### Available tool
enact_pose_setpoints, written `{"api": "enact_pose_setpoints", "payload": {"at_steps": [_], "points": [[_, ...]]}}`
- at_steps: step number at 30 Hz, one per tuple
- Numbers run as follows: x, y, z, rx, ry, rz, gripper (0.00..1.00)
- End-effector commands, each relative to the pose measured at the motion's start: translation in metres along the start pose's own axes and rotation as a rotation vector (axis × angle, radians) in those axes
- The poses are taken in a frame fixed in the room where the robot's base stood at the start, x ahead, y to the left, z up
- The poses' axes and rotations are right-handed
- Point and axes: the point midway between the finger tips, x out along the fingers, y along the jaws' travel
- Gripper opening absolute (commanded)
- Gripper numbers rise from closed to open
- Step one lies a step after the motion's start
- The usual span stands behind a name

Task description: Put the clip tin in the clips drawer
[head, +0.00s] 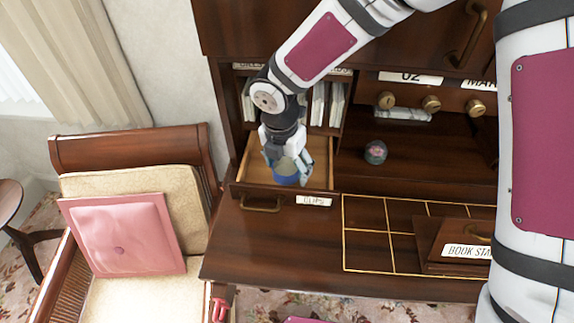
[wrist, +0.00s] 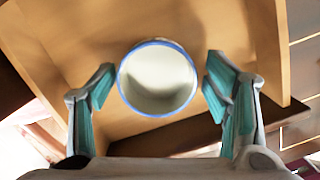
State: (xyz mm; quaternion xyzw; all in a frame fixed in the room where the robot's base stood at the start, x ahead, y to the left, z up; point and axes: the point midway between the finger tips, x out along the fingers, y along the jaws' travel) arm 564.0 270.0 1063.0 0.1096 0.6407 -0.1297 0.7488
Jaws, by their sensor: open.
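The clip tin is a round blue container (head: 286,179) inside the open drawer labelled CLIPS (head: 318,172). In the wrist view the tin (wrist: 157,80) shows a blue rim and a pale, empty-looking inside, on the drawer's light wooden floor (wrist: 95,30). My gripper (head: 288,166) reaches down into the drawer over the tin. Its two teal-padded fingers (wrist: 158,88) are open, one on each side of the tin, with a gap visible on both sides. The gripper hides part of the tin in the head view.
The drawer is pulled out over the dark wooden desk top (head: 270,225). A gold-lined grid (head: 368,248) and a BOOK STA... labelled box (head: 462,252) lie to the right. A round patterned object (head: 375,152) stands behind. A chair with a pink cushion (head: 122,235) is left.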

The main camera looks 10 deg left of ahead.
Motion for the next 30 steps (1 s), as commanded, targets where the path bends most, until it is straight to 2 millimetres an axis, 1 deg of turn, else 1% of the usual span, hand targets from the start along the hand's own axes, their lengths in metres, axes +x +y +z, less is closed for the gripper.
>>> {"api": "enact_pose_setpoints", "payload": {"at_steps": [4,12,15,20,30], "points": [[-0.015,0.001,0.002,0.003,-0.002,0.002,0.7],[-0.058,0.0,0.002,0.002,-0.002,0.001,0.7],[-0.069,0.0,0.001,0.001,0.0,0.001,0.7],[-0.076,0.0,0.0,0.001,0.002,-0.001,0.7],[-0.077,0.0,0.0,0.0,0.002,-0.001,0.7]]}}
